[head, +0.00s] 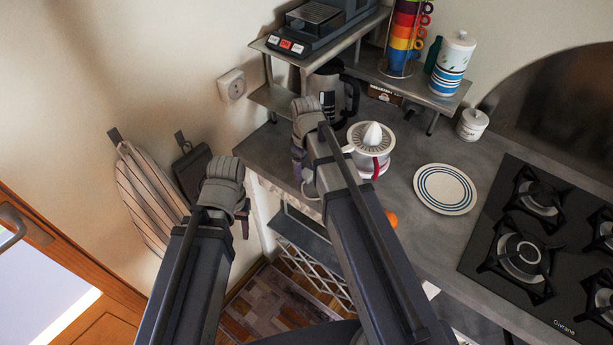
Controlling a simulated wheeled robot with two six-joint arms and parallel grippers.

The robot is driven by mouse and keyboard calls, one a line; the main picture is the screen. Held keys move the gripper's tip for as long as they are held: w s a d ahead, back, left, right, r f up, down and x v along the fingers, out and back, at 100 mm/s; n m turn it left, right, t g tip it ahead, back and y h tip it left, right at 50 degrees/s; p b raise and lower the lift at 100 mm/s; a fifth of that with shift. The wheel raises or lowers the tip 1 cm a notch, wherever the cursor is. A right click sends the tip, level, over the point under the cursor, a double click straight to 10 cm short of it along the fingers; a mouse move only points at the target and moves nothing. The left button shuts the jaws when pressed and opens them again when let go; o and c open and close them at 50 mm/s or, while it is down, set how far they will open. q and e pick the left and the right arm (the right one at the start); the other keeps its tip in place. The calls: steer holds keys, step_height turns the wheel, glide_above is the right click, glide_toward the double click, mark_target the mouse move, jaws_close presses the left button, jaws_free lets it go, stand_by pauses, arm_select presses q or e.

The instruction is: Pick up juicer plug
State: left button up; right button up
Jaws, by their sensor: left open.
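The juicer (371,146), white with a ribbed cone and a red part, stands on the grey counter behind my right forearm. My left gripper (244,217) hangs open left of the counter, apart from the juicer and cord.
A wall socket (231,86) is on the wall above my left gripper. A dark kettle (347,96) stands behind the juicer, by a metal shelf (273,99). A striped plate (445,189) and gas hob (540,240) are to the right. An orange fruit (391,218) lies beside my right arm.

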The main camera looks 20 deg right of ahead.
jaws_close()
stand_by(0.4)
steer(key=shift+r, duration=0.15)
